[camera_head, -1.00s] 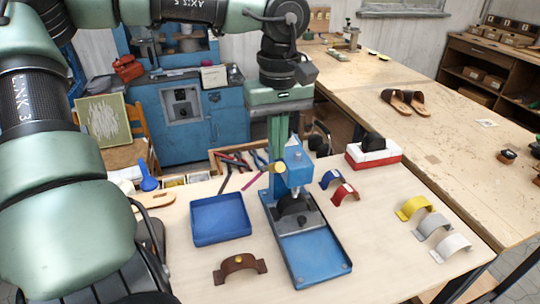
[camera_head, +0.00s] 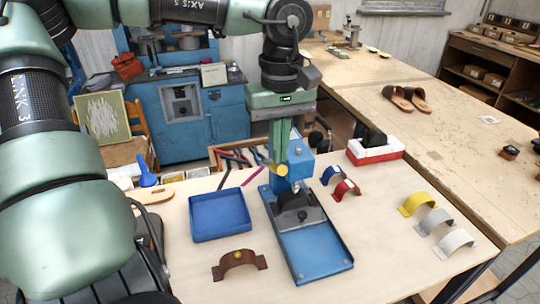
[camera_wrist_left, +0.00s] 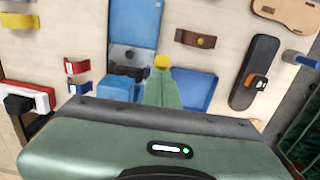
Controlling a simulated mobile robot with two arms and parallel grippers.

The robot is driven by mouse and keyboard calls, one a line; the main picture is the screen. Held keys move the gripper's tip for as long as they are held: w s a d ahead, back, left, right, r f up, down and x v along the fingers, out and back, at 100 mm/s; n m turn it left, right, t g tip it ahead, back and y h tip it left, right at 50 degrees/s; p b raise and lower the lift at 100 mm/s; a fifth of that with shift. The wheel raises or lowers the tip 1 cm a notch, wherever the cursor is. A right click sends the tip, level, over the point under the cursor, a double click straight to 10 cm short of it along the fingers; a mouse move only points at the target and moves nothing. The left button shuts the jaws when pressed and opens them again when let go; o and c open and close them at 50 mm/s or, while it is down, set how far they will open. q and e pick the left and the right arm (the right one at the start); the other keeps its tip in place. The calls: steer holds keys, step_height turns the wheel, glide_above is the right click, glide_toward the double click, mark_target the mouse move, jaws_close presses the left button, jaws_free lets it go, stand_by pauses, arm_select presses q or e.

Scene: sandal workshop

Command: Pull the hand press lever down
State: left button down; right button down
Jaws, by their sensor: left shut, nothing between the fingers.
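The hand press (camera_head: 318,252) is blue and stands on the light table, with a dark block on its bed. A yellow knob (camera_head: 281,170) shows at its upper left front; I take it as the lever's end, but the lever's arm is mostly hidden. My left gripper (camera_head: 280,160) points down with its green fingers shut and empty. The fingertips are right at the knob in the head view. In the left wrist view the knob (camera_wrist_left: 162,62) shows just beyond the fingertips (camera_wrist_left: 162,74); I cannot tell whether they touch. My right gripper is not in view.
A blue tray (camera_head: 220,235) and a brown strap (camera_head: 239,261) lie left of the press. Blue and red straps (camera_head: 346,188) and a red-white box (camera_head: 375,155) lie right of it. Yellow, grey and white straps sit near the right edge. A tool box stands behind.

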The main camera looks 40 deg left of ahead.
arm_select(q)
steer(key=shift+d+f, duration=0.1)
steer(key=shift+f, duration=0.1)
steer(key=shift+s+d+f+b, duration=0.15)
steer(key=shift+d+f+b, duration=0.1)
steer(key=shift+f+b, duration=0.25)
steer(key=shift+s+d+f+b, duration=0.1)
steer(key=shift+d+f+b, duration=0.1)
steer(key=shift+f+b, duration=0.25)
steer(key=shift+f, duration=0.15)
